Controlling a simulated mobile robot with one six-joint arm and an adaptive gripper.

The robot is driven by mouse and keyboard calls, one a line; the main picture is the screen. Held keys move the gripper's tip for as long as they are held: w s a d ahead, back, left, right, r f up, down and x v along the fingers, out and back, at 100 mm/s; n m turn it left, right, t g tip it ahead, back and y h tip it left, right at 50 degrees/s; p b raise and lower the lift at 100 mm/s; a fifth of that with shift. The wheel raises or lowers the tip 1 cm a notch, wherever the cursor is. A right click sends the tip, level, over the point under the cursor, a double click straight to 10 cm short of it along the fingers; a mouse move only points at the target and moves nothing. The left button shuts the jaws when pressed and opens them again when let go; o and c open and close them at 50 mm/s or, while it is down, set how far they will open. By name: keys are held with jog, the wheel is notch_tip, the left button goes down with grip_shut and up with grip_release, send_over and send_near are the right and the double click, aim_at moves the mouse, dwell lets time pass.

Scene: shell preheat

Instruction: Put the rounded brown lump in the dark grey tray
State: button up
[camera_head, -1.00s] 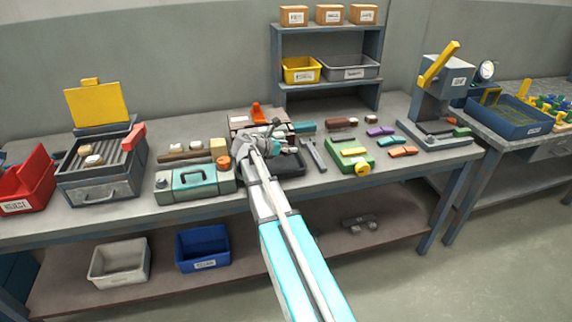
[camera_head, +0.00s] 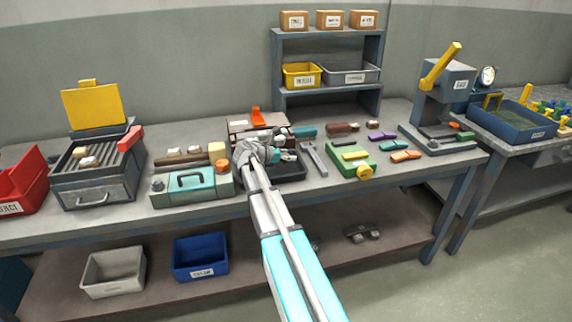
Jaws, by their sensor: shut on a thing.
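The dark grey tray (camera_head: 293,171) lies near the front edge of the bench, partly hidden by my arm. My gripper (camera_head: 287,146) is over the tray's back part, fingers toward the right. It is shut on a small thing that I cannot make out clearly. A dark brown rounded lump (camera_head: 341,128) lies on the bench right of the tray, apart from my gripper; I cannot tell whether it is the lump named in the task.
A teal case (camera_head: 192,187) stands left of the tray. A grey hammer-like tool (camera_head: 314,158) and a green block device (camera_head: 352,163) stand right of it. A brown box with an orange piece (camera_head: 257,118) is behind. A press (camera_head: 443,100) stands at the right.

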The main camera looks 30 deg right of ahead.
jog(key=shift+w+d+f+b, duration=0.25)
jog(key=shift+w+f+b, duration=0.2)
jog(key=shift+f+b, duration=1.55)
jog(key=shift+f, duration=0.05)
jog(key=shift+s+f, duration=0.1)
jog(key=shift+f, duration=0.05)
jog(key=o, duration=1.2)
jog(key=shift+c, duration=0.2)
jog(key=shift+r, duration=0.2)
jog(key=shift+a+r, duration=0.1)
jog(key=shift+a, duration=0.05)
jog(key=p+v, duration=0.4)
jog(key=v, duration=0.6)
jog(key=shift+a+r, duration=0.2)
jog(key=shift+a, duration=0.05)
jog(key=shift+a+r+p, duration=0.15)
jog(key=shift+a+p, duration=0.2)
jog(key=shift+a, duration=0.25)
